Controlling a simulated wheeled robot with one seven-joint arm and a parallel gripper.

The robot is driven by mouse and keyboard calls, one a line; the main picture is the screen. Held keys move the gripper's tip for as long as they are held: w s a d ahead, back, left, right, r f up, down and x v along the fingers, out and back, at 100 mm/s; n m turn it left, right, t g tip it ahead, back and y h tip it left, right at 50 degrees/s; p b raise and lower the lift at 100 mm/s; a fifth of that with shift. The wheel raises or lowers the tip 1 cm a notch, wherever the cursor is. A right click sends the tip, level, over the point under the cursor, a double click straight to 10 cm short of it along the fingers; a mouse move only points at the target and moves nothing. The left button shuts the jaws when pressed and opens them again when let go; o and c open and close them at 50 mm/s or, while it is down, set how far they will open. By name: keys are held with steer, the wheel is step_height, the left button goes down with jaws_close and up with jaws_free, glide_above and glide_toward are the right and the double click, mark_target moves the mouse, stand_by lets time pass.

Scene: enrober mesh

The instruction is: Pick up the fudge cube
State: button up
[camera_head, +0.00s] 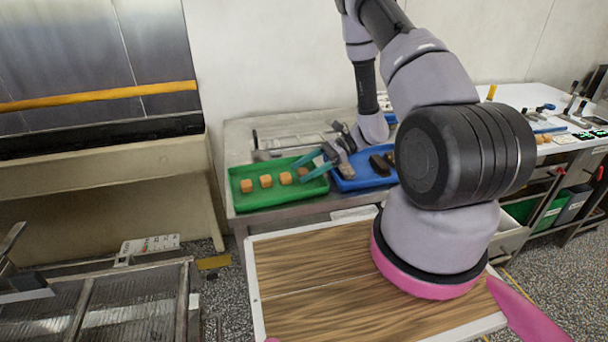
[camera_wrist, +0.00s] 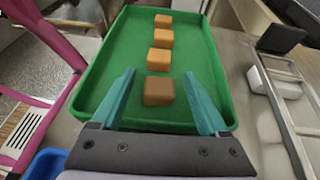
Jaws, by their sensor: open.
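A brown cube (camera_wrist: 158,91), darker than the others and apparently the fudge cube, sits on the green tray (camera_wrist: 210,62) in the wrist view. It is the nearest in a row of several cubes. My gripper (camera_wrist: 159,75) is open, with one teal finger on each side of this cube and visible gaps to both. I cannot tell the fingertips' height above the tray. In the head view, my gripper (camera_head: 311,165) is at the right end of the green tray (camera_head: 240,205), around the right-hand cube (camera_head: 303,172), which is partly hidden.
Lighter orange cubes (camera_wrist: 159,59) continue the row away from my gripper. A blue tray (camera_head: 370,179) with dark pieces stands right of the green tray. A metal frame (camera_head: 280,142) lies behind it. A beige machine (camera_head: 110,160) stands left.

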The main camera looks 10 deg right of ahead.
steer(key=c, duration=1.1)
steer(key=shift+o, duration=0.2)
